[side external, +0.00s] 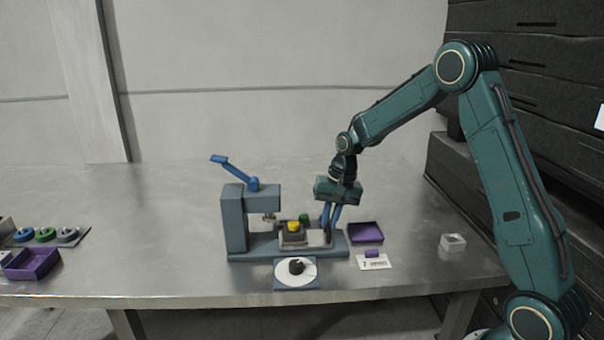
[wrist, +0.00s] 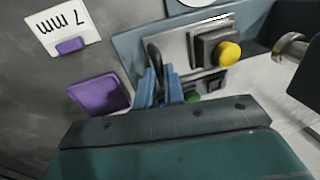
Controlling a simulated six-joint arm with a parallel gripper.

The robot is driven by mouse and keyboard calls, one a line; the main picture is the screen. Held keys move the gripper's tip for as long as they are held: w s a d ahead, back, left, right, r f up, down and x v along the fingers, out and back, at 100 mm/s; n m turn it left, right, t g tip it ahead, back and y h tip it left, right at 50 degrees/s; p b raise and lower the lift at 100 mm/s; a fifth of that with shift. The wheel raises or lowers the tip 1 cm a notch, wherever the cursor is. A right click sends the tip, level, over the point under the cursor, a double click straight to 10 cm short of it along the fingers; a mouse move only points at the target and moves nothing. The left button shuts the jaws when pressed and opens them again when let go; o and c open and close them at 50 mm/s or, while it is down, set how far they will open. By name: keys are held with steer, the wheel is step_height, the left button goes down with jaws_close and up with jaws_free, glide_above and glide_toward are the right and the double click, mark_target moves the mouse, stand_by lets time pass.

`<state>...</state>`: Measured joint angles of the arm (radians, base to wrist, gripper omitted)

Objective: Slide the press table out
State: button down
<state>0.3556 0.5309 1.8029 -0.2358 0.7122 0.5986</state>
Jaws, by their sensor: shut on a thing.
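The press (side external: 235,217) is a grey-blue frame with a blue lever (side external: 234,172) raised to the left. Its press table (side external: 316,238) is a silver plate on the base, with a dark block carrying a yellow round piece (side external: 294,226). In the side view, the yellow piece stands right of the ram (side external: 269,217), not under it. The wrist view also shows the press table (wrist: 180,46) and yellow piece (wrist: 227,54). My gripper (side external: 328,226) is at the table's right end. In the wrist view, its blue fingers (wrist: 161,72) are shut on a black handle (wrist: 154,55).
A green piece (side external: 304,218) sits behind the table. A purple tray (side external: 366,232) and a "7 mm" card (side external: 374,262) lie to the right. A dial (side external: 296,267) is in front. Another purple tray (side external: 32,263) and coloured rings stand far left. The middle-left bench is clear.

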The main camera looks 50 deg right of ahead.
steer(key=s+d, duration=0.3)
steer(key=shift+s+d, duration=0.35)
steer(key=shift+d, duration=0.05)
steer(key=c, duration=1.5)
jaws_free()
steer(key=shift+s+d, duration=0.1)
steer(key=shift+c, duration=0.2)
steer(key=shift+o, duration=0.3)
steer(key=shift+r, duration=0.15)
steer(key=shift+r, duration=0.15)
step_height(320, 180, up, 13)
steer(key=s+d, duration=0.1)
steer(key=shift+s+d, duration=0.35)
steer(key=shift+s, duration=0.05)
